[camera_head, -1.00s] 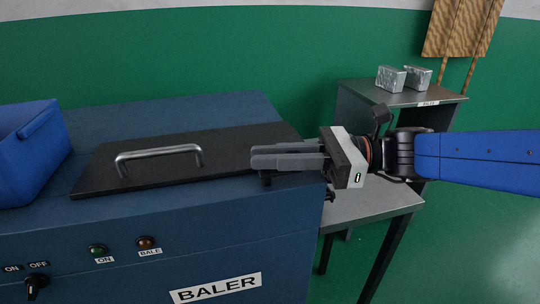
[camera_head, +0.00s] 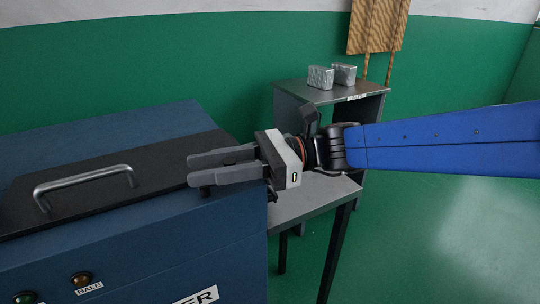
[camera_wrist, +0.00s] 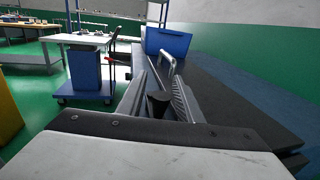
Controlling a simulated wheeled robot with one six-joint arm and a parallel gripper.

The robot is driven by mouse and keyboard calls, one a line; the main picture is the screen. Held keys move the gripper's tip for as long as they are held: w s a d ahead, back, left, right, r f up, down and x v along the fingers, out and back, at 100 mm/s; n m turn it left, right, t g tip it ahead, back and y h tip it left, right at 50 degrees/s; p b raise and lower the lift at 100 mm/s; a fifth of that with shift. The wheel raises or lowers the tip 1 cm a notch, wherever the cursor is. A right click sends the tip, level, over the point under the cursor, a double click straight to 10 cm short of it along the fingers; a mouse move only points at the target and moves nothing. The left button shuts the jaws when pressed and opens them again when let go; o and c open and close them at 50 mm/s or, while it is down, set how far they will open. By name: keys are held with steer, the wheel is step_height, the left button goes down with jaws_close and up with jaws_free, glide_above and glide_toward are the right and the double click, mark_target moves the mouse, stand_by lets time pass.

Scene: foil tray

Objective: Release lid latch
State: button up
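The black lid (camera_head: 110,188) with its metal bar handle (camera_head: 85,178) lies flat and closed on the blue baler (camera_head: 235,240). My gripper (camera_head: 190,169) is over the lid's right front corner, with its two grey fingers pointing left and a gap between them. A small dark knob, apparently the latch (camera_head: 205,190), shows just below the nearer finger. In the wrist view a black knob (camera_wrist: 158,103) appears between the two fingers (camera_wrist: 160,76), with space on both sides. The fingers are open and hold nothing. Whether they touch the latch is unclear.
A grey table (camera_head: 310,197) stands right of the baler, with a shelf (camera_head: 330,92) bearing two silvery blocks (camera_head: 320,77). Indicator lamps (camera_head: 82,279) are on the baler's front. A blue bin (camera_wrist: 167,42) and a workbench (camera_wrist: 75,38) show in the wrist view. Green floor is clear at right.

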steer(key=v, duration=1.7)
steer(key=shift+w, duration=0.15)
steer(key=shift+d+f, duration=0.1)
steer(key=shift+f, duration=0.1)
